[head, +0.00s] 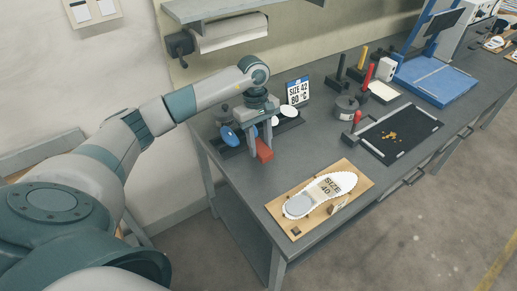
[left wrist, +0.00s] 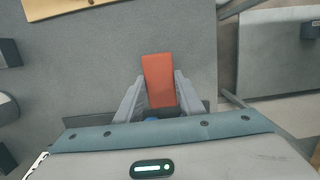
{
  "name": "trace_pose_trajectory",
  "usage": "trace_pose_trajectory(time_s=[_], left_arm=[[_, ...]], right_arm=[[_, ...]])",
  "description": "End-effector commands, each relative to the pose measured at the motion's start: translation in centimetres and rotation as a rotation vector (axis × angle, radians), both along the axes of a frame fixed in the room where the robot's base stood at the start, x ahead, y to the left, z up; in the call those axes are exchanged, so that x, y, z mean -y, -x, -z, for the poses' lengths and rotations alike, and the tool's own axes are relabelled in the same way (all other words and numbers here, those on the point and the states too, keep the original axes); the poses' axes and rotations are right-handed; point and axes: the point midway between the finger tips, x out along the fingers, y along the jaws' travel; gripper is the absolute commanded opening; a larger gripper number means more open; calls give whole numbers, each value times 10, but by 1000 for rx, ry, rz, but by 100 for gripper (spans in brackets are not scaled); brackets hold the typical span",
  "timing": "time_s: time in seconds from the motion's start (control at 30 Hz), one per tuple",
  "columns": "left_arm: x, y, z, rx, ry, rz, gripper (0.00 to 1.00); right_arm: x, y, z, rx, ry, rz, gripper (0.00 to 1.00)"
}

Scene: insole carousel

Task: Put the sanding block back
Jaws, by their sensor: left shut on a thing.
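The sanding block is a red-orange block (head: 264,151) near the left end of the grey workbench in the head view. It also shows in the left wrist view (left wrist: 158,80), between the fingers. My left gripper (head: 263,146) points down and is shut on it. I cannot tell whether the block touches the bench top. Behind the gripper is a dark tray (head: 290,124) with blue and white round-headed things, partly hidden by the gripper. My right gripper is not in view.
A wooden board (head: 358,183) with a white sole marked SIZE 40 lies at the bench front. A sign (head: 298,91) reads SIZE 42, 80 °C. A dark mat (head: 425,125), grey pot (head: 345,107) and blue machine (head: 440,82) stand right.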

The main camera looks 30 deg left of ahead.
Motion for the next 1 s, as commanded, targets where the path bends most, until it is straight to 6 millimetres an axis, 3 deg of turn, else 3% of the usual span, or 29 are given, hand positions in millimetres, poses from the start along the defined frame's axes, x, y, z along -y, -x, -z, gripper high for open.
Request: trace_pose_trajectory(time_s=[0.47,0.8,1.0], left_arm=[[-5,2,5,1,1,1,17],[-5,2,38,-1,2,0,17],[-6,1,44,2,1,1,17]], right_arm=[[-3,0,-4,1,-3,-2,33],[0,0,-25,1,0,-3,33],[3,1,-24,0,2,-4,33]])
